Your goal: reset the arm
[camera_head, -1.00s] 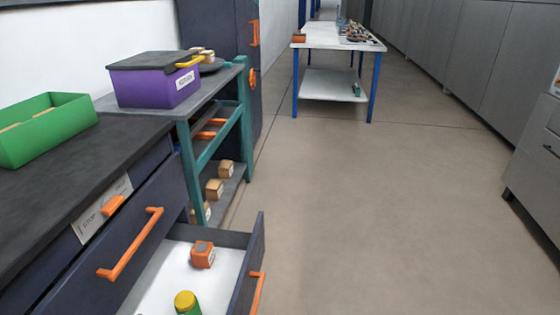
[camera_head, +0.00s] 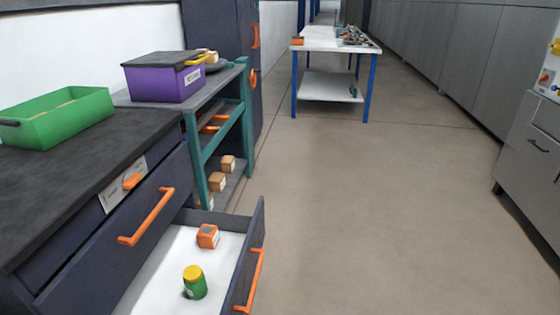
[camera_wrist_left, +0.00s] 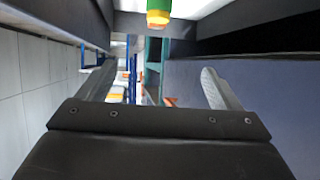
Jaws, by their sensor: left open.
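My left gripper (camera_wrist_left: 158,90) shows in the left wrist view with its two fingers wide apart and nothing between them. In that view a green jar with a yellow lid (camera_wrist_left: 158,14) appears at the top, beyond the fingers. No gripper or arm shows in the head view. There the same jar (camera_head: 195,283) stands in an open drawer (camera_head: 222,262) at the lower left, near an orange box (camera_head: 208,236). My right gripper is in neither view.
A dark counter (camera_head: 90,165) holds a green bin (camera_head: 58,118). A purple box (camera_head: 165,78) sits on a teal-framed shelf (camera_head: 203,150). A white table with blue legs (camera_head: 335,42) stands at the back. Grey cabinets line the right. The floor (camera_head: 390,200) between is clear.

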